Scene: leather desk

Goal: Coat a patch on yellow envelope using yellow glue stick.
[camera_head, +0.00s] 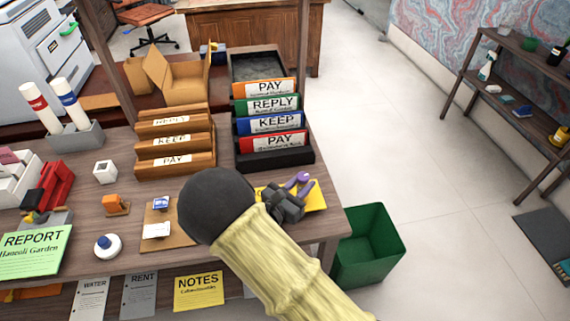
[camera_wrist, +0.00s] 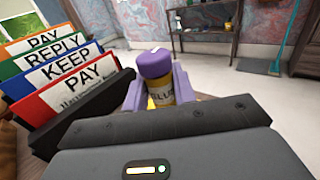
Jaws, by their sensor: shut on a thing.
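The yellow glue stick (camera_wrist: 160,95) has a yellow labelled body and a wide purple top. My gripper (camera_wrist: 159,92) is shut on it, with one lilac finger on each side of the body. In the head view my gripper (camera_head: 299,186) is over the yellow envelope (camera_head: 315,197), at the right end of the desk. The arm and gripper hide much of the envelope. The lower end of the glue stick is hidden in the wrist view, so I cannot tell whether it touches the envelope.
A black file rack (camera_head: 308,157) with several labelled folders stands just behind the gripper. A wooden sorter (camera_head: 200,165) is to its left. A cork board (camera_head: 181,238) lies left of my arm. A green bin (camera_head: 373,250) stands on the floor beyond the desk's right edge.

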